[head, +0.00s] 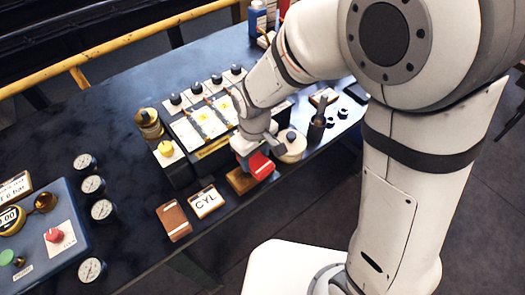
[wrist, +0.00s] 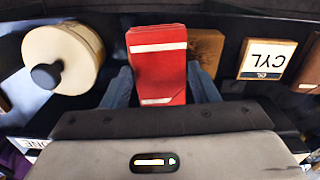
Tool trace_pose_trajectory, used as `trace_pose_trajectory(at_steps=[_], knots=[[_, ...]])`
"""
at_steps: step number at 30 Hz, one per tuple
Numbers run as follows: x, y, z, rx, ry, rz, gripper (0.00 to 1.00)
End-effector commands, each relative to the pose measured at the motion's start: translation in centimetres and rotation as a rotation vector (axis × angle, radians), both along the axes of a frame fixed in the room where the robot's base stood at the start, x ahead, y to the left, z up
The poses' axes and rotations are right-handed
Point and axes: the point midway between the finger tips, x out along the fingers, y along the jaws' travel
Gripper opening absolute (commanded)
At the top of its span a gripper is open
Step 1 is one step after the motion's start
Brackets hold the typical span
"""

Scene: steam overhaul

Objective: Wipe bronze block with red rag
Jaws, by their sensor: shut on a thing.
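My gripper (wrist: 160,88) is shut on the red rag (wrist: 160,60), a folded red pad with white stripes, held between the two blue-grey fingers. In the head view the rag (head: 261,166) is below my gripper (head: 250,154) at the table's front edge. The bronze block (head: 239,181), brown and flat, lies on the table under or right beside the rag, partly hidden by it. In the wrist view the block (wrist: 207,46) shows just right of the rag. I cannot tell whether rag and block touch.
A CYL card (head: 205,202) and a brown booklet (head: 173,221) lie left of the block. A cream round piece with a dark knob (head: 291,146) stands close on the right. Several gauges (head: 103,210) and a blue control box (head: 40,240) are at the left.

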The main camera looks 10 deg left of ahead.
Motion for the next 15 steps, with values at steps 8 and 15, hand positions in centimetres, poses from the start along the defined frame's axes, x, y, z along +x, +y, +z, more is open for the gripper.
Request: trace_pose_trajectory(at_steps=[8,15], knots=[[-1.0,0.9,-0.1,0.001,-0.001,0.002,0.36],[-2.6,2.2,-0.3,0.001,-0.001,0.001,0.36]])
